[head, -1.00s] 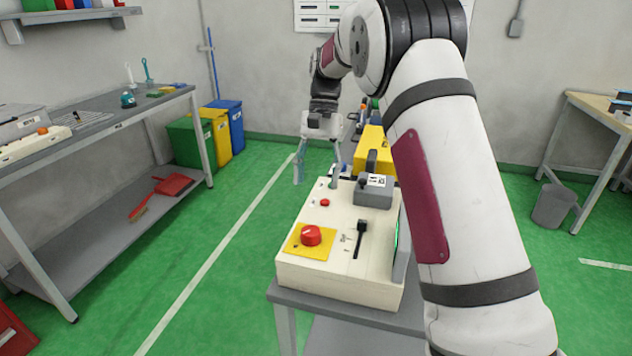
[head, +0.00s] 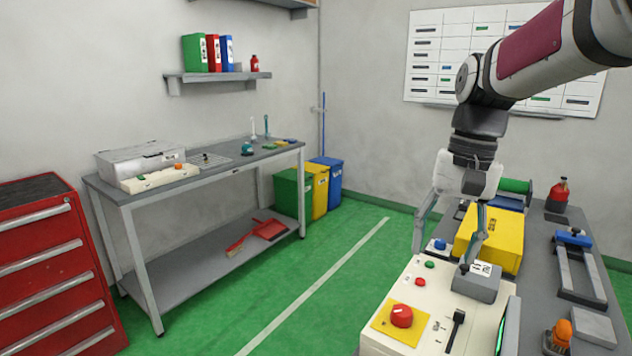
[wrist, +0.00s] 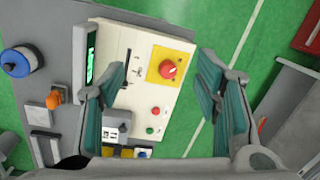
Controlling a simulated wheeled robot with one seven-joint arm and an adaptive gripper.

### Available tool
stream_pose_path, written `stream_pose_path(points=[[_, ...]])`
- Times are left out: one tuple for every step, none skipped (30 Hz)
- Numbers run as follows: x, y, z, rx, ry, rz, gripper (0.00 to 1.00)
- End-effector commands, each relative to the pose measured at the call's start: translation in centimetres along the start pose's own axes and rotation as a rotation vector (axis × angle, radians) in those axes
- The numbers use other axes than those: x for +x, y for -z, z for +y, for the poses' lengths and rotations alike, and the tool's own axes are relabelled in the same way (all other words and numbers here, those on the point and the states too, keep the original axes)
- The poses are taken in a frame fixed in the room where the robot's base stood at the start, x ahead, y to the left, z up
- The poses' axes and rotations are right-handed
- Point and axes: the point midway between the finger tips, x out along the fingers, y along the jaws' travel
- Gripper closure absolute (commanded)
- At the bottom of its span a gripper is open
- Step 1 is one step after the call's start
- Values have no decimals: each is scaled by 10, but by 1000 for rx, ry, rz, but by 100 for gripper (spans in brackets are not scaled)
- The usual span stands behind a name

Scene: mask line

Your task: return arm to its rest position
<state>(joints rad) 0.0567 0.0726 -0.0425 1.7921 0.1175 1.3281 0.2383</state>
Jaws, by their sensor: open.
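My gripper (head: 447,245) hangs from my arm, fingers down, above the far end of the cream control box in the head view. Its two fingers are spread apart with nothing between them. In the wrist view the open fingers (wrist: 172,105) stand over the control box (wrist: 130,92). The box (head: 415,285) carries a red knob on a yellow plate (head: 401,316), a black lever (head: 456,325) and small red and green buttons. One fingertip is close to the grey block (head: 477,281) on the box; I cannot tell whether they touch.
A yellow case (head: 494,238), a blue-topped clamp (head: 574,240) and an orange-topped item (head: 560,333) crowd the grey bench. A workbench (head: 200,184), coloured bins (head: 310,187) and a red drawer cabinet (head: 50,265) stand left. Green floor (head: 215,305) between is clear.

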Motion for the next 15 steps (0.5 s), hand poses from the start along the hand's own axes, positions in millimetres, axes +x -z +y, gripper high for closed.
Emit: stream_pose_path(points=[[-8,-20,4,-26,3,33,43],[-10,-29,6,-41,2,49,43],[-13,-42,10,-63,2,73,43],[-14,-51,13,-77,1,89,43],[-16,-60,15,-93,1,108,43],[-16,-73,19,-114,0,129,43],[-16,-82,22,-129,-1,147,43],[-16,-91,25,-145,-3,163,43],[-16,-103,29,-166,-5,188,43],[-15,-112,32,-182,-7,205,43],[-14,-121,35,-198,-8,223,43],[-12,-132,39,-219,-11,245,43],[-10,-140,42,-235,-13,263,43],[-7,-149,46,-252,-16,280,43],[-4,-159,50,-272,-20,303,43]])
